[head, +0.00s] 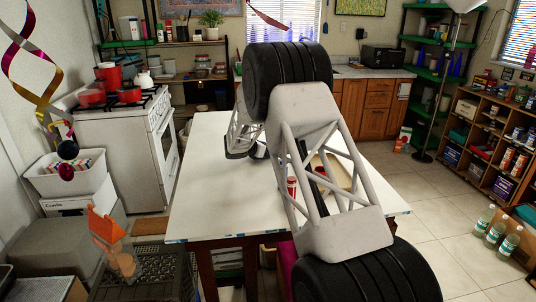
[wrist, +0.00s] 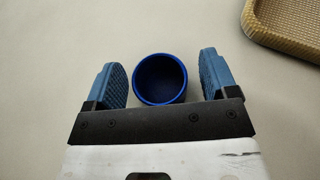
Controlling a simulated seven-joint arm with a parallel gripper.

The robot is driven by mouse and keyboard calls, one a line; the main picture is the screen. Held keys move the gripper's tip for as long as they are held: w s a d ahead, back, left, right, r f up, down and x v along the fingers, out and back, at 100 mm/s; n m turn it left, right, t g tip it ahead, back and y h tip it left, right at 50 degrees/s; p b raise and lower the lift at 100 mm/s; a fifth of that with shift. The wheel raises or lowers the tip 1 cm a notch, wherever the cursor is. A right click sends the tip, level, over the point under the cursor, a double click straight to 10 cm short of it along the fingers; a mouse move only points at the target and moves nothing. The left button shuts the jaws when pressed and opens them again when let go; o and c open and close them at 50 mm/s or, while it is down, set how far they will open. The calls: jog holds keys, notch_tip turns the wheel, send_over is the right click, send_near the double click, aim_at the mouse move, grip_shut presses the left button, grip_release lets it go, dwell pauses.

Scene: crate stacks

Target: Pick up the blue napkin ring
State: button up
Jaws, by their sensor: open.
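The blue napkin ring (wrist: 160,98) is in the wrist view, a short round piece with a dark inside, on the pale tabletop. My gripper (wrist: 160,72) is open, with one blue ridged fingertip to the left of the ring and one to the right. A gap shows between the ring and each finger. How high the fingers are above the table is hard to tell. In the head view my own arm covers much of the table, and I cannot make out the ring clearly there.
A woven tan tray (wrist: 253,33) lies at the upper right in the wrist view. In the head view a red can (head: 292,187) stands beside my arm on the white table (head: 215,205). The table's left part is clear.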

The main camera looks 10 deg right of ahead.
jog(key=shift+c, duration=0.4)
jog(key=c, duration=0.9)
jog(key=shift+r, duration=0.1)
jog(key=shift+r, duration=0.85)
jog(key=shift+s+r, duration=0.1)
jog(key=shift+r, duration=0.85)
jog(key=s, duration=1)
jog(key=s+r, duration=0.1)
jog(key=s, duration=0.4)
jog(key=shift+s+r, duration=0.1)
jog(key=shift+s, duration=0.3)
